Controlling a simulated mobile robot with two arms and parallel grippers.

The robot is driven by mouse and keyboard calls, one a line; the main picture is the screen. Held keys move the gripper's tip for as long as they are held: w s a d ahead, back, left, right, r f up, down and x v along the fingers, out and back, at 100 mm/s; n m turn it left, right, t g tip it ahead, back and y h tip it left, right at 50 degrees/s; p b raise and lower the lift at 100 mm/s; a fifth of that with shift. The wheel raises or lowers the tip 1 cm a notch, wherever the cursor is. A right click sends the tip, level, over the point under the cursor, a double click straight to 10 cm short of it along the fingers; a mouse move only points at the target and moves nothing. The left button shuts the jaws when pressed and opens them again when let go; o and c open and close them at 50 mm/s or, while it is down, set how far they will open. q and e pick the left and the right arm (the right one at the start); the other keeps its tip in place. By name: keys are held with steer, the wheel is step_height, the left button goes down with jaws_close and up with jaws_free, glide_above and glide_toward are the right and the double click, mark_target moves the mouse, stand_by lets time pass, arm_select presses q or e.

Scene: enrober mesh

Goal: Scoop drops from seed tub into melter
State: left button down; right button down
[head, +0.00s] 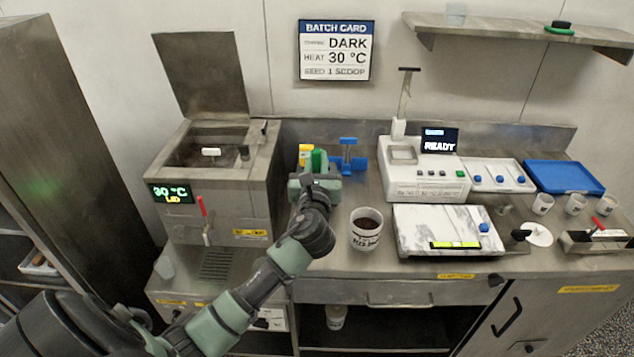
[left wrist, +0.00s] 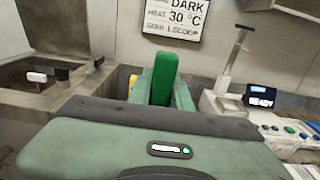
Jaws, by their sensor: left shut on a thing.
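The seed tub (head: 366,242) is a white cup of dark drops on the counter, right of my left forearm. The melter (head: 222,215) is a steel box at the left with its lid (head: 203,75) raised; its display reads 30 °C and LID. Its open top also shows at the left of the left wrist view (left wrist: 22,102). My left gripper (head: 316,177) is at the back of the counter between melter and tub, shut on an upright green tool (left wrist: 165,76), probably the scoop. The tool's lower end is hidden. My right gripper is out of view.
A yellow item (head: 305,153) and a blue rack-like item (head: 347,158) stand beside the green tool. A white machine reading READY (head: 425,183) and a marble slab (head: 440,222) lie right of the tub. A batch card (head: 336,50) hangs on the wall.

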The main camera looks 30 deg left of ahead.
arm_select(q)
step_height(320, 180, up, 7)
steer(key=w+d+f+m+t+h+p, duration=0.35)
steer(key=w+d+m+h+p, duration=0.25)
steer(key=w+d+h, duration=0.5)
steer(key=shift+g+y, duration=0.35)
steer(key=shift+y, duration=0.55)
steer(key=f+b, duration=0.4)
steer(key=s+d+f+b, duration=0.1)
steer(key=f+b, duration=0.3)
steer(key=f, duration=0.1)
steer(key=s+f+b, duration=0.1)
steer(key=f+b, duration=0.3)
steer(key=shift+s+d+f, duration=0.15)
steer(key=shift+d+f, duration=0.05)
steer(key=shift+d, duration=0.1)
